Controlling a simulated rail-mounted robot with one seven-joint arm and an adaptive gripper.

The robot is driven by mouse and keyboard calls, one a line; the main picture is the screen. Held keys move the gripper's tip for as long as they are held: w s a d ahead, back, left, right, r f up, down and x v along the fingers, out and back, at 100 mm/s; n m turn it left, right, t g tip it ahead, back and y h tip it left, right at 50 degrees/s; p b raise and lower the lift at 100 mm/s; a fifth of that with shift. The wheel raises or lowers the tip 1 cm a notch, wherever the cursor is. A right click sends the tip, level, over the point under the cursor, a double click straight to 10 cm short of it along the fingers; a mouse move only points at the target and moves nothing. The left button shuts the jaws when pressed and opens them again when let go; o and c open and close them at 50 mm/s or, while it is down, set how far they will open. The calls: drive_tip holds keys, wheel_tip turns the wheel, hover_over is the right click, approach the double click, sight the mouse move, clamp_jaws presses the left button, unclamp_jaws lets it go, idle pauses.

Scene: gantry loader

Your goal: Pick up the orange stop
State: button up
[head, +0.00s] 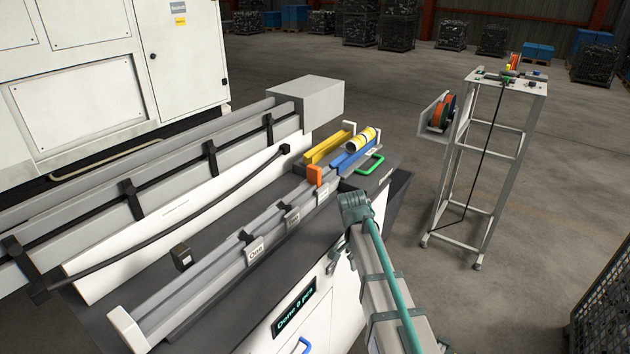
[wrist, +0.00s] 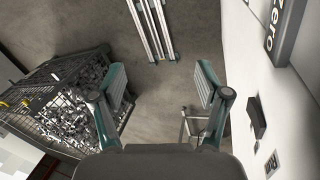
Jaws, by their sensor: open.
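The orange stop (head: 315,175) is a small upright block on the grey rail (head: 215,265) of the bench, near the rail's far end in the head view. The stop is not in the wrist view. In the head view I cannot make out the fingers.
A yellow block (head: 328,147), a blue block (head: 350,160) and a green handle (head: 370,165) are close beyond the stop. A grey guide with black clamps (head: 210,155) runs behind the rail. A wire cage (wrist: 55,95) stands left in the wrist view, the white cabinet (wrist: 240,90) right.

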drive_tip(key=w+a+r+m+t, duration=0.1)
drive_tip(key=w+a+r+m, duration=0.2)
drive_tip(key=r, duration=1.1)
drive_tip(key=n+y+b, duration=0.2)
drive_tip(key=n+b, duration=0.3)
drive_tip(key=n, duration=0.1)
approach(314, 175)
drive_tip(key=shift+w+d+f+t, duration=0.25)
drive_tip(key=shift+d+f+t, duration=0.15)
drive_tip(key=shift+d+f, duration=0.15)
drive_tip(key=shift+w+a+r+y, duration=0.15)
drive_tip(key=shift+a+r+y, duration=0.1)
drive_tip(key=shift+a+y, duration=0.05)
drive_tip(key=shift+f+p, duration=2.05)
drive_tip(key=shift+f, duration=3.2)
drive_tip(key=c, duration=1.3)
